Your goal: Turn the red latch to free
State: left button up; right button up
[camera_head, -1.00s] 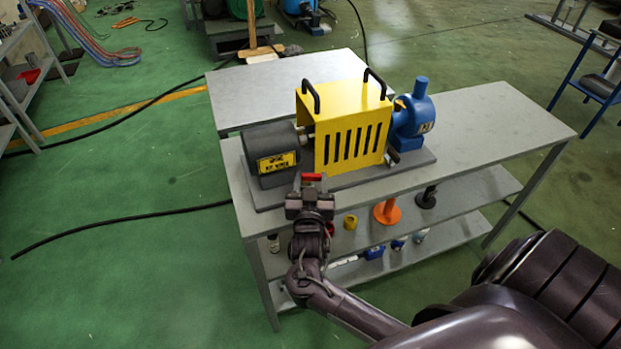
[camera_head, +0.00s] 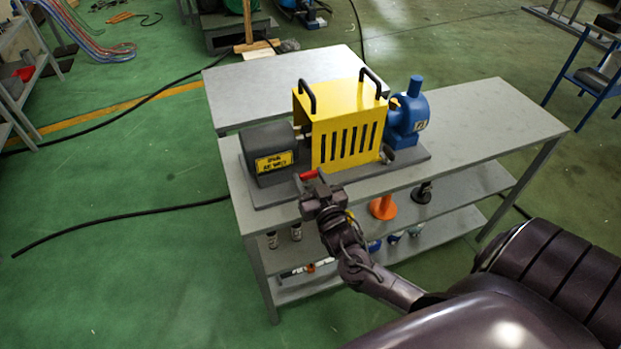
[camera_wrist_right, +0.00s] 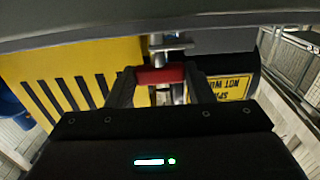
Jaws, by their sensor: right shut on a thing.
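The red latch (camera_head: 308,174) sits at the front edge of the machine's dark base plate, below the gap between the dark motor (camera_head: 270,152) and the yellow slotted guard (camera_head: 345,130). My right gripper (camera_head: 311,182) is at the latch, with its arm coming in from the lower right. In the right wrist view the red latch (camera_wrist_right: 161,75) lies crosswise between the two dark fingers, and the gripper (camera_wrist_right: 160,84) is shut on it. A metal shaft shows behind the latch there. My left gripper is not in view.
The machine stands on a grey table (camera_head: 480,120) with a blue pump (camera_head: 409,115) at its right end. The lower shelves hold an orange cone-like piece (camera_head: 383,208) and small bottles. The tabletop at the right is bare.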

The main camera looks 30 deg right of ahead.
jog(key=o, duration=1)
jog(key=shift+c, duration=0.2)
jog(key=shift+s+a+f, duration=0.1)
jog(key=shift+s, duration=0.3)
jog(key=b+v, duration=0.1)
jog(key=v, duration=0.6)
